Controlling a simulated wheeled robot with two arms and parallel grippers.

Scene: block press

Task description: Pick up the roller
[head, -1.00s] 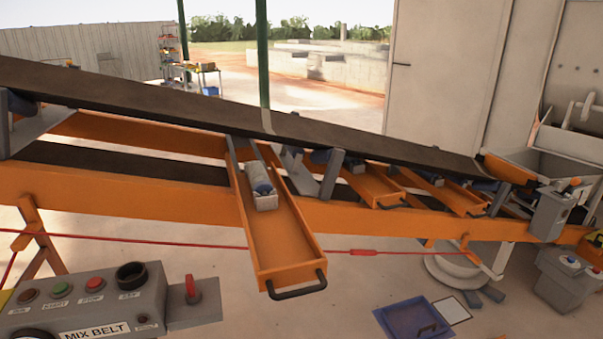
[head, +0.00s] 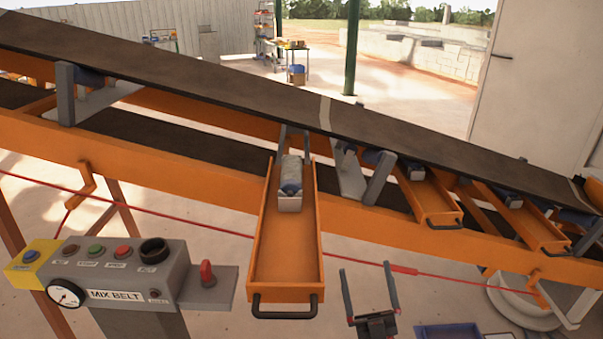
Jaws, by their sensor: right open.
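A grey and blue roller (head: 291,176) lies in the upper part of an orange pull-out tray (head: 285,262), with a pale block at its near end. The tray sticks out from under the dark conveyor belt (head: 230,92) and has a black handle (head: 285,312) at its front. My right gripper (head: 366,268) is open and empty, low in the picture, to the right of the tray and apart from it. Its two dark fingers point up the picture. My left gripper is out of view.
A grey control box (head: 120,275) labelled MIX BELT stands left of the tray. A red pull cord (head: 200,228) runs along the orange conveyor frame (head: 130,162), passing behind the tray. Other orange trays (head: 425,198) sit under the belt to the right.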

